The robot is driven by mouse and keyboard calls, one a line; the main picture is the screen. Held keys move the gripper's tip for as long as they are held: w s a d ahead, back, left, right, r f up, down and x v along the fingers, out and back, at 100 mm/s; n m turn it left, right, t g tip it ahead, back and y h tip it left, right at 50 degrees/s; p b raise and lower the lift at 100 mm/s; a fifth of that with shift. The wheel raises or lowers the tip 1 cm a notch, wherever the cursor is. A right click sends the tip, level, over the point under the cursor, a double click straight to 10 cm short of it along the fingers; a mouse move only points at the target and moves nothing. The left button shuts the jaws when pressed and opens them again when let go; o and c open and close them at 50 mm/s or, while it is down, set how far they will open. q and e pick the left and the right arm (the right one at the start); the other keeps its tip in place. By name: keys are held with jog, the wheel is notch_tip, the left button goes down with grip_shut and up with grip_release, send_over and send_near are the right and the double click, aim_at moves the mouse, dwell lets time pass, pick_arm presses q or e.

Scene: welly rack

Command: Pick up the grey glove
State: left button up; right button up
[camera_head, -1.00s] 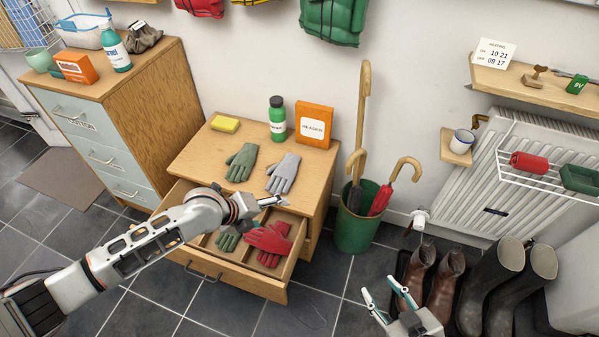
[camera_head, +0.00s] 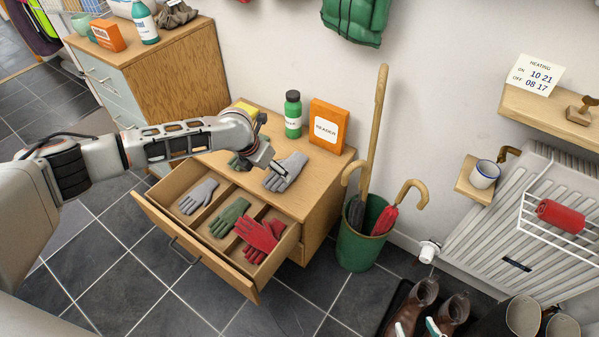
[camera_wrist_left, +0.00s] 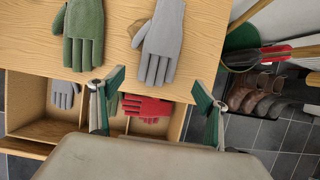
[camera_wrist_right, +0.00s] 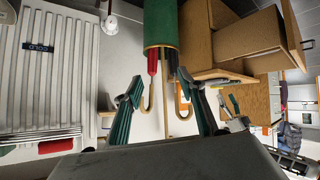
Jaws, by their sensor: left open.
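A grey glove (camera_head: 287,171) lies flat on the wooden cabinet top, near its front right edge; it also shows in the left wrist view (camera_wrist_left: 163,42). A second grey glove (camera_head: 198,196) lies in the left compartment of the open drawer. My left gripper (camera_head: 279,170) is open and empty, close to the glove on the top and partly in front of it. In the left wrist view its fingers (camera_wrist_left: 156,102) are spread, with that glove ahead between them.
A green glove (camera_wrist_left: 83,35) lies left of the grey one on the top. The drawer (camera_head: 205,262) also holds a green glove (camera_head: 230,217) and red gloves (camera_head: 260,238). A green bottle (camera_head: 293,115) and orange box (camera_head: 328,126) stand behind. An umbrella bin (camera_head: 358,248) stands right.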

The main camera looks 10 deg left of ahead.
aim_at(276, 180)
pick_arm(q)
jog(key=shift+w+a, duration=0.15)
jog(key=shift+w, duration=0.05)
jog(key=shift+f, duration=0.2)
jog(key=shift+a+b+x, duration=0.2)
jog(key=shift+b+x, duration=0.4)
jog(key=shift+x, duration=0.85)
jog(key=x, duration=0.2)
jog(key=s+b+x, duration=0.1)
jog(key=x, duration=0.1)
jog(key=shift+w+d+f, duration=0.1)
jog(key=shift+f, duration=0.35)
jog(key=shift+w, duration=0.15)
jog(key=shift+r, duration=0.25)
jog(key=c, duration=1)
